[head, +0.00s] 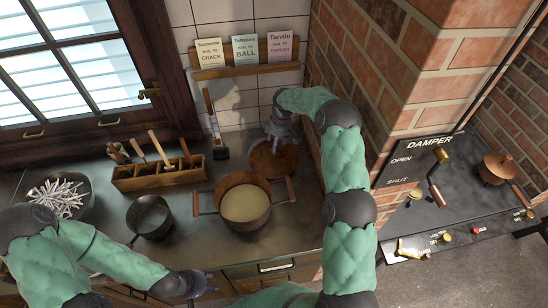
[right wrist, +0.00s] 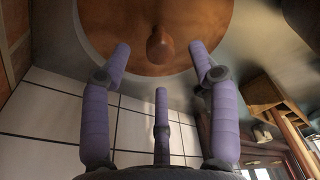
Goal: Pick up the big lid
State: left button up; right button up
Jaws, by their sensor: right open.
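The big lid (head: 268,165) is a round copper-brown lid just behind the big copper pot (head: 246,203). The pot is uncovered and holds something pale yellow. My right gripper (head: 280,135) is over the lid's far part and hides some of it in the head view. In the right wrist view the lid (right wrist: 112,28) fills the top, with its round knob (right wrist: 160,43) between and beyond the spread fingers (right wrist: 160,65). The right gripper is open and empty. My left gripper (head: 203,285) is low, by the counter's front edge; its opening is unclear.
A wooden utensil box (head: 158,178), a small dark pan (head: 149,216) and a bowl of pale sticks (head: 60,203) stand on the counter left of the pot. A brick pillar (head: 395,70) rises close right of my right arm. A small copper vessel (head: 495,168) stands on the stove.

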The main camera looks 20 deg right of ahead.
jog(key=shift+w+a+f, duration=0.15)
jog(key=shift+w+f, duration=0.05)
jog(key=shift+f, duration=1.2)
jog(key=shift+w+a+f, duration=0.15)
jog(key=shift+f, duration=1.2)
grip_shut()
